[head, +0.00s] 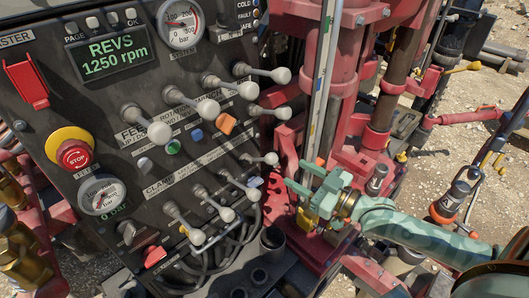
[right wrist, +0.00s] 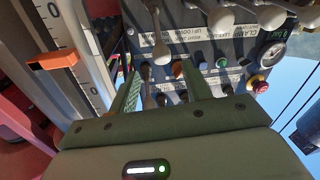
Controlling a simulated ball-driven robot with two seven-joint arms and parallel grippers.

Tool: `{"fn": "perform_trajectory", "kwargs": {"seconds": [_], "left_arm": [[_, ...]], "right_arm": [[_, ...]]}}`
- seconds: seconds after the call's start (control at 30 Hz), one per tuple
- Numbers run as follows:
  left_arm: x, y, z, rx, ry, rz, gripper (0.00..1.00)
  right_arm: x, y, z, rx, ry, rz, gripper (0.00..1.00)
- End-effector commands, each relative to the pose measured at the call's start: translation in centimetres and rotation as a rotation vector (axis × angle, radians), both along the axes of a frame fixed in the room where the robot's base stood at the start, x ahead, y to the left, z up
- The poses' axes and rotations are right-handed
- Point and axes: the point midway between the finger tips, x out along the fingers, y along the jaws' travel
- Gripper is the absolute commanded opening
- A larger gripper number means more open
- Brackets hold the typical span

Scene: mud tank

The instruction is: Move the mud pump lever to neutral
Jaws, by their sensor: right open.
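The control panel (head: 110,130) carries several levers with pale round knobs. I cannot read which label names the mud pump lever. A short lever with a small knob (head: 271,158) at the panel's right edge is nearest my right gripper (head: 297,174). The gripper is open and empty, its fingers pointing left at the panel, apart from that knob. In the right wrist view a lever (right wrist: 146,73) shows beyond and between the open fingers (right wrist: 160,78), closer to the left finger. My left gripper is not in view.
Larger levers (head: 282,76) stand above, and lower levers (head: 227,214) stand below left. A red stop button (head: 75,158) and gauges are further left. The red rig mast (head: 330,100) stands close behind my right gripper. Hoses (head: 215,252) hang under the panel.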

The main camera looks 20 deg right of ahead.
Motion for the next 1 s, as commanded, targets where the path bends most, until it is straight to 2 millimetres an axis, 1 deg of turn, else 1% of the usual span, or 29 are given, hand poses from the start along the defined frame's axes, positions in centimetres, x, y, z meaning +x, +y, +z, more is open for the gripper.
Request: {"fn": "perform_trajectory", "kwargs": {"seconds": [0.03, 0.2, 0.3, 0.4, 0.5, 0.6, 0.9, 0.97, 1.0], "left_arm": [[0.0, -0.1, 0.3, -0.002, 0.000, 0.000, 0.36], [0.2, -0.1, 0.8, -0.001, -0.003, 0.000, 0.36], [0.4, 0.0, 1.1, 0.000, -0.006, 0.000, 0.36], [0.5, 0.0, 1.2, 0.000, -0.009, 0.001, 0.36], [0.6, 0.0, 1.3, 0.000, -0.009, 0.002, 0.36], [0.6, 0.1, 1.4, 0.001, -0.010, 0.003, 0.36], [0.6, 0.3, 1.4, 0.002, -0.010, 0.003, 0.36], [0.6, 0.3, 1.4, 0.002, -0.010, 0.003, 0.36], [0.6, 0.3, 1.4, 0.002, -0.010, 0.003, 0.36]], "right_arm": [[1.2, 0.5, 0.4, 0.002, -0.007, -0.001, 0.49], [4.9, 2.3, 0.4, 0.001, -0.005, 0.000, 0.49], [6.8, 3.3, 0.3, 0.000, -0.003, -0.001, 0.49], [8.3, 4.0, 0.2, 0.001, -0.002, 0.000, 0.49], [9.4, 4.6, 0.1, 0.001, 0.000, 0.000, 0.49], [9.9, 4.8, 0.1, -0.001, 0.000, 0.000, 0.49], [10.1, 4.9, 0.0, -0.001, 0.001, 0.001, 0.49], [10.1, 4.9, 0.0, -0.001, 0.000, 0.000, 0.32], [10.1, 4.9, 0.0, -0.001, 0.000, 0.000, 0.21]]}}
